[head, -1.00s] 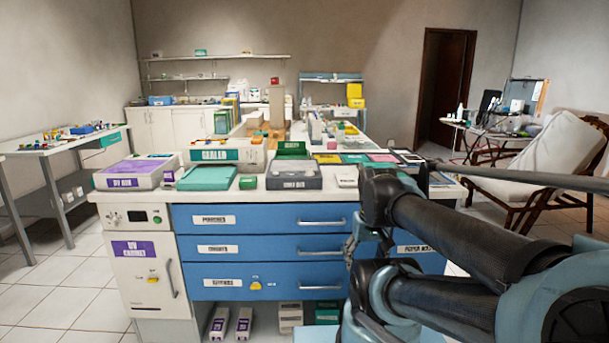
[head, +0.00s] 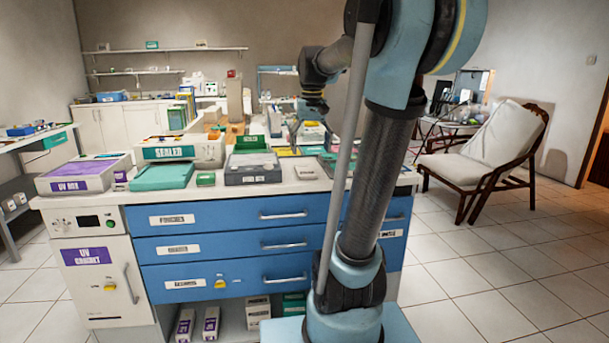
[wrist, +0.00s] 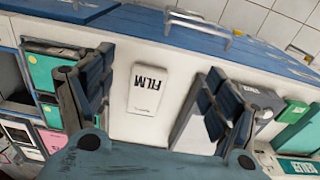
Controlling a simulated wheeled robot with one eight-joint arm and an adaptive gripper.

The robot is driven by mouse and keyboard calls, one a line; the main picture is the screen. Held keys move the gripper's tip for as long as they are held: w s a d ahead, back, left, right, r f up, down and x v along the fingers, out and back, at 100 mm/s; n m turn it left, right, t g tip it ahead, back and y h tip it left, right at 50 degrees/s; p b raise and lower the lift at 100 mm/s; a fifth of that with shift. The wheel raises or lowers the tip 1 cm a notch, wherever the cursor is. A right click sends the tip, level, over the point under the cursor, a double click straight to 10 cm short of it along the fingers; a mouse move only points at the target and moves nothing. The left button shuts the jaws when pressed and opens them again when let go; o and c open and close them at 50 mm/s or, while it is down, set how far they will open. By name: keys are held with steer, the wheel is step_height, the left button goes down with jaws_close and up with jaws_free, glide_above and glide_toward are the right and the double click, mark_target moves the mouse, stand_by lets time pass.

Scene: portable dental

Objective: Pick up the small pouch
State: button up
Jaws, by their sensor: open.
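A small flat white packet marked FILM (wrist: 148,91) lies on the white counter (wrist: 125,28) in the wrist view, the likeliest match for the small pouch. In the head view a small pale packet (head: 305,173) lies near the counter's front edge, right of a grey box. My gripper (wrist: 160,95) is open, with one dark finger on each side of the packet in the wrist view. It looks above the packet and apart from it. In the head view my gripper (head: 312,110) hangs over the counter, its fingertips small and hard to make out.
The grey box (head: 252,168) stands left of the packet, with a small green box (head: 206,179) and a teal case (head: 162,176) beyond. Flat coloured items (wrist: 42,72) lie on the packet's other side. Blue drawers (head: 215,216) front the counter.

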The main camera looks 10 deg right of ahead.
steer(key=w+r, duration=0.6)
steer(key=w, duration=0.6)
glide_above(305, 169)
steer(key=shift+g, duration=0.3)
steer(key=f, duration=1.2)
steer(key=shift+s+a, duration=0.35)
steer(key=f, duration=0.4)
steer(key=shift+w+d+f, duration=0.15)
steer(key=shift+w+d, duration=0.2)
steer(key=shift+d, duration=0.05)
steer(key=shift+f, duration=0.55)
steer(key=shift+c, duration=0.6)
steer(key=c, duration=1)
